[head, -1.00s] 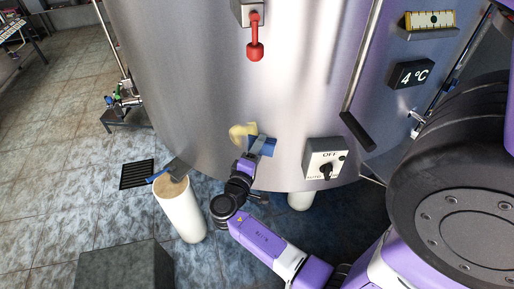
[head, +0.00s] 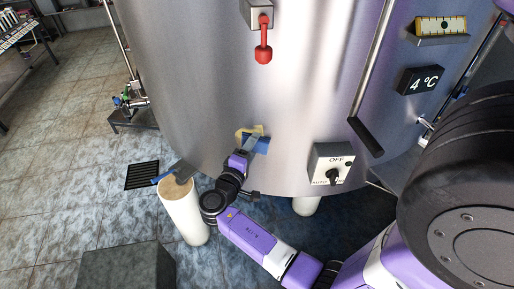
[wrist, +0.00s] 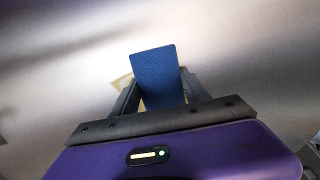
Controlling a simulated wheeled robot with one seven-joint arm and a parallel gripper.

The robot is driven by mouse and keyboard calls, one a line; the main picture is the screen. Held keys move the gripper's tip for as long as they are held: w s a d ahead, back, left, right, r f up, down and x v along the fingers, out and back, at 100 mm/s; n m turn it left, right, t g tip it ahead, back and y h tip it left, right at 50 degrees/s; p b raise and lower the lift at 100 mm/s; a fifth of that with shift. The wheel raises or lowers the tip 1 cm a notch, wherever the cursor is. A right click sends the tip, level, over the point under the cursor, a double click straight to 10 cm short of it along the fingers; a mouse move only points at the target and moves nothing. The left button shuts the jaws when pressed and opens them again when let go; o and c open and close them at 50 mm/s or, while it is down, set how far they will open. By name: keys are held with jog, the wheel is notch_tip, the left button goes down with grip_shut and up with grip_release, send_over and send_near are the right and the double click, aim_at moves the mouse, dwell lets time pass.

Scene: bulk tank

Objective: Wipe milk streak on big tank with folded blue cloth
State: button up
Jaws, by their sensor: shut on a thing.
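The big steel tank (head: 200,90) fills the middle of the head view. A pale yellow milk streak (head: 243,132) shows low on its front wall, partly hidden behind the cloth and my gripper. My gripper (head: 250,147) is shut on the folded blue cloth (head: 262,146) and holds it at the streak; I cannot tell whether it presses on the wall. In the wrist view the blue cloth (wrist: 155,75) stands up between the fingers, with a little of the yellow streak (wrist: 122,82) showing beside and below it.
A red-handled valve (head: 263,45) is above. A white post (head: 183,212) with a scraper-like tool (head: 177,171) on top stands left of my arm. A grey block (head: 128,268) is at front left.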

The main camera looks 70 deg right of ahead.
aim_at(266, 144)
jog(key=shift+w+a+b, duration=0.15)
jog(key=shift+w+b, duration=1.6)
jog(key=shift+w, duration=1.65)
jog(key=shift+r+p, duration=0.95)
jog(key=shift+r, duration=0.25)
jog(key=shift+s+d+p, duration=0.2)
jog(key=shift+s+p, duration=0.2)
jog(key=shift+s, duration=0.8)
jog(key=shift+s+d+p, duration=0.15)
jog(key=shift+s+p, duration=0.25)
jog(key=shift+s, duration=0.75)
jog(key=shift+s+p, duration=0.85)
jog(key=shift+s, duration=2.3)
jog(key=shift+a+r+p, duration=0.1)
jog(key=shift+r+p, duration=0.8)
jog(key=shift+r, duration=0.35)
jog(key=shift+w+a+f+b, duration=0.15)
jog(key=shift+w+b, duration=0.25)
jog(key=shift+w, duration=0.6)
jog(key=shift+w+a+b, duration=0.15)
jog(key=shift+w+b, duration=0.2)
jog(key=shift+w, duration=0.6)
jog(key=shift+w+d+b, duration=0.15)
jog(key=shift+w+b, duration=1.6)
jog(key=shift+w, duration=1.85)
